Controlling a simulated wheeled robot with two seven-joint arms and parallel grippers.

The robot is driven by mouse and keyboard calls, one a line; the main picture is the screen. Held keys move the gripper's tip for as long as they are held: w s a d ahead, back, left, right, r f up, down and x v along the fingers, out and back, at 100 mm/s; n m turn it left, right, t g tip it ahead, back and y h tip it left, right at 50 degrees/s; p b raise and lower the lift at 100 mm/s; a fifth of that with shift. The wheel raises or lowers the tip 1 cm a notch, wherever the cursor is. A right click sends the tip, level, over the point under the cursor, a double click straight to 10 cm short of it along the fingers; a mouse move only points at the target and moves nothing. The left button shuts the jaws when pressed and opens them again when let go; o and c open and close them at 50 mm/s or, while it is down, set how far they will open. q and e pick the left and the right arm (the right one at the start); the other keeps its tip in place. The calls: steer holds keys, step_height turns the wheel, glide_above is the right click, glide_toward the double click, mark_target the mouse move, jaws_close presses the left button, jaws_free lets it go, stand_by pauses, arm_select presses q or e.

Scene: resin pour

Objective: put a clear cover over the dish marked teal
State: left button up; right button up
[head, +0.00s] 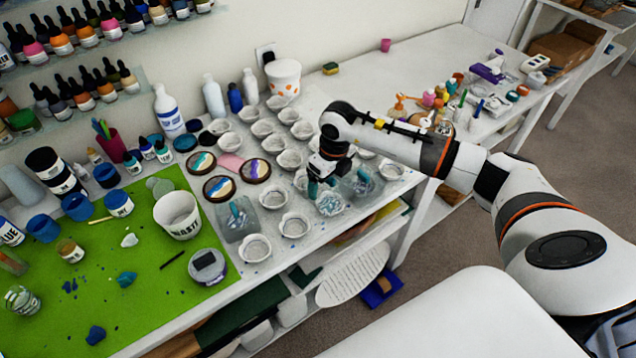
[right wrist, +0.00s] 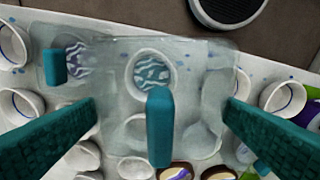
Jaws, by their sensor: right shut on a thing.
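My right gripper (head: 314,186) hangs over the front row of dishes. In the right wrist view its teal fingers (right wrist: 162,103) stand wide apart, shut on a clear cover (right wrist: 112,95) with a teal handle (right wrist: 159,128) between them. A white dish with teal and white swirls (right wrist: 152,71) shows through the clear material; it is in the head view too (head: 330,205). I cannot tell whether the cover touches the table. A second clear cover (head: 375,181) stands over a blue-violet swirled dish (right wrist: 77,60). A third clear cover (head: 228,232) stands to the left. My left gripper is out of view.
Several empty white dishes (head: 294,225) stand close around the covers. Round coasters (head: 219,188) lie to the left, near the green mat (head: 140,275) with a waste bucket (head: 178,215). The table's front edge is close to the front dishes.

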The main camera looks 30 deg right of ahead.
mark_target(331, 187)
steer(key=shift+w+d+m, duration=0.2)
steer(key=shift+d+m, duration=0.35)
steer(key=shift+m, duration=0.45)
steer(key=shift+d+f, duration=0.1)
steer(key=shift+f, duration=0.2)
steer(key=shift+f+b, duration=1.05)
steer(key=shift+f, duration=0.85)
steer(key=shift+f+b, duration=1.4)
steer(key=shift+f, duration=0.1)
steer(key=shift+f, duration=0.15)
steer(key=o, duration=0.7)
steer(key=shift+o, duration=0.2)
